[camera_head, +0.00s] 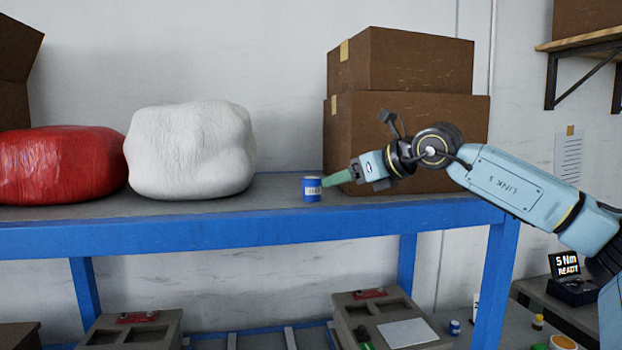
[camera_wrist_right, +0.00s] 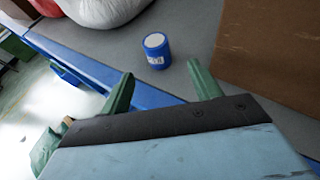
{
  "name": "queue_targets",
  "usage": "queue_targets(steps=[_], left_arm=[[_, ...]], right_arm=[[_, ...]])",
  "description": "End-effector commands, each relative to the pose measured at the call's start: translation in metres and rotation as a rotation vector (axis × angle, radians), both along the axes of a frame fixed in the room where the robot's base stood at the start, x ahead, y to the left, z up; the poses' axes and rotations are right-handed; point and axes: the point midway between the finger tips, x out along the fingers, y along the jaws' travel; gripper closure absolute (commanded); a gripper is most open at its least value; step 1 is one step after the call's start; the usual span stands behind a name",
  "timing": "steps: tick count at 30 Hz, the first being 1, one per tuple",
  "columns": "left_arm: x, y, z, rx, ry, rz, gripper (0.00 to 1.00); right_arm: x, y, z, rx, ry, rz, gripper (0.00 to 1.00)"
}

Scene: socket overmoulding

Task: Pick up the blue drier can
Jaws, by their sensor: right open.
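The blue drier can (camera_head: 312,189) has a white label and stands upright on the grey shelf top near its front edge. In the right wrist view the can (camera_wrist_right: 156,51) shows its pale lid and lies ahead of the fingertips, roughly between their lines. My right gripper (camera_head: 324,181) reaches in from the right with its green fingers close to the can's right side. In the right wrist view my right gripper (camera_wrist_right: 161,76) is open, with nothing between its fingers. My left gripper is not in view.
A white sack (camera_head: 190,150) and a red sack (camera_head: 62,165) lie left of the can. Two stacked cardboard boxes (camera_head: 405,62) stand behind my right arm. The blue shelf edge (camera_head: 200,235) runs along the front. Another small blue can (camera_head: 455,327) stands lower right.

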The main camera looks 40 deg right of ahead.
Motion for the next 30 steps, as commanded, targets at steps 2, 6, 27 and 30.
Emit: queue_targets(steps=[2,6,27,30], left_arm=[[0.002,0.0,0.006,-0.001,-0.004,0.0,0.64],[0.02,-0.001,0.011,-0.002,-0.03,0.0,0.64],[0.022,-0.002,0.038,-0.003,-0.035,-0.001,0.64],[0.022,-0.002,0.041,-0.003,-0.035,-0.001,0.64]], right_arm=[[0.007,0.0,-0.002,-0.002,0.005,-0.003,0.37],[0.016,0.002,-0.006,-0.001,0.003,-0.001,0.37],[0.056,0.011,-0.021,-0.001,0.003,-0.001,0.37],[0.063,0.012,-0.025,0.0,0.003,0.0,0.37]])
